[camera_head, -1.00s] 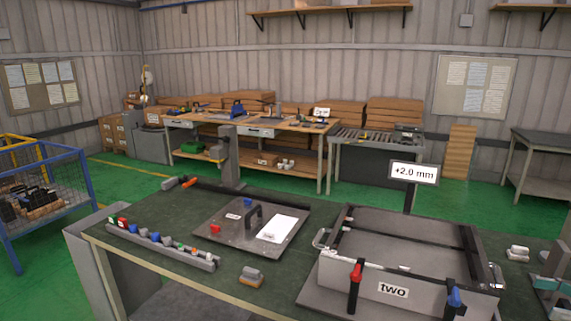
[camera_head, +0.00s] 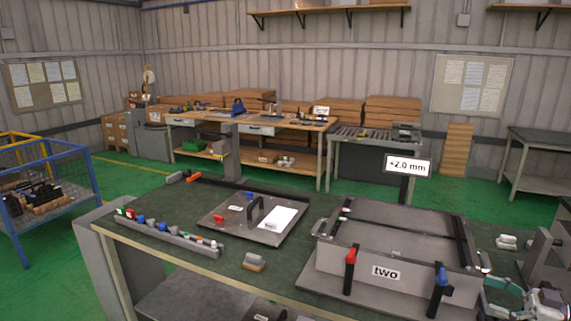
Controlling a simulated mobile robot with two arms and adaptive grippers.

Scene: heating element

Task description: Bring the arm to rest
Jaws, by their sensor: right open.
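My right gripper (camera_head: 512,300) shows at the lower right corner, partly cut off by the frame's bottom edge. It is open, and nothing shows between its fingers. It is beside the right front corner of the grey box fixture labelled "two" (camera_head: 352,270), near its blue-handled clamp (camera_head: 440,280). I cannot tell whether it touches anything. My left gripper is not in view.
The dark green bench (camera_head: 165,205) carries a flat plate with a handle (camera_head: 235,222), a rail of small coloured parts (camera_head: 170,236) and a small grey-orange block (camera_head: 254,261). A sign reading +2.0 mm (camera_head: 408,165) stands behind the fixture. A grey bracket (camera_head: 540,250) stands at the right.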

